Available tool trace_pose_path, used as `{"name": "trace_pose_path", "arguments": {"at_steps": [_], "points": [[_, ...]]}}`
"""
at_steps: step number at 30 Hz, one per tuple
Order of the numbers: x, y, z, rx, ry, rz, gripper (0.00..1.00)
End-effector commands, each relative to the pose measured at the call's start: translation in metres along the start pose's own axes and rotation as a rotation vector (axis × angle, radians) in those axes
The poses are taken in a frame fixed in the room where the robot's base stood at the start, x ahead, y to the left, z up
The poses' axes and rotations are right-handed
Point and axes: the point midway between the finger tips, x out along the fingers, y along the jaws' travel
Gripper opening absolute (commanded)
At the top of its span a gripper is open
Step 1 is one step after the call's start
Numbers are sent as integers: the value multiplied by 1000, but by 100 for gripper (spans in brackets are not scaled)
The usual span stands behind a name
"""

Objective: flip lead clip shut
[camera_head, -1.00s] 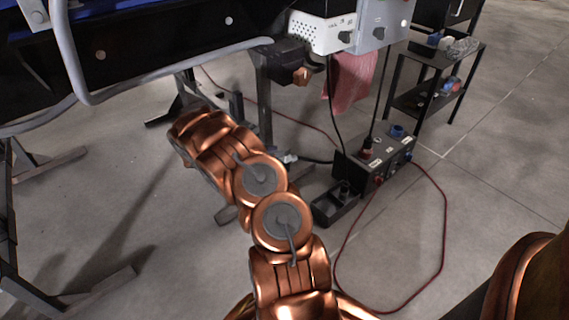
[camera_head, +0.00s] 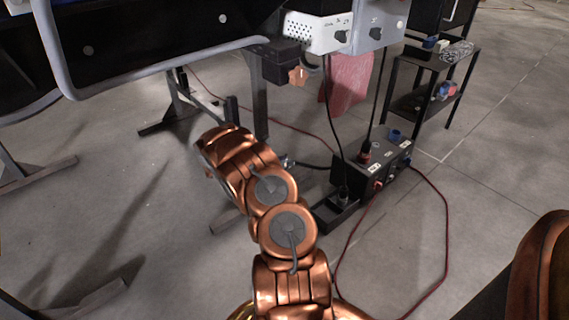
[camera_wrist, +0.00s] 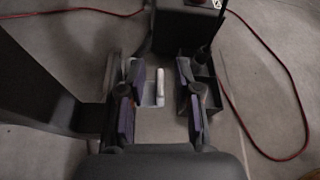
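My gripper (camera_wrist: 160,98) is open in the wrist view, with its dark finger pads apart on either side. Between the pads, a little beyond them, is a small upright pale piece (camera_wrist: 160,84) on a light patch, perhaps the lead clip; I cannot tell whether it is open. It does not appear held. In the head view a small pale fitting (camera_head: 288,161) shows on the floor just past my arm, beside the dark cable; I cannot tell if it is the same thing. My fingers are hidden behind my copper arm in that view.
A black power box (camera_head: 376,165) with a red plug and cables stands right of my arm, with a black open tray (camera_head: 338,213) before it. A red cable (camera_head: 446,225) loops over the floor. The conveyor frame (camera_head: 150,65) overhangs at upper left. A shelf cart (camera_head: 425,85) stands at upper right.

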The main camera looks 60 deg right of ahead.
Motion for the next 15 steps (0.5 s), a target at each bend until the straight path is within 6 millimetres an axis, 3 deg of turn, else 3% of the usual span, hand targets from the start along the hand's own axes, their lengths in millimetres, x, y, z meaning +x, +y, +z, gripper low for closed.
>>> {"name": "trace_pose_path", "arguments": {"at_steps": [8, 15], "points": [[0, 1, 0, 0, 0, 1, 32], [0, 1, 0, 1, 0, 1, 7]]}}
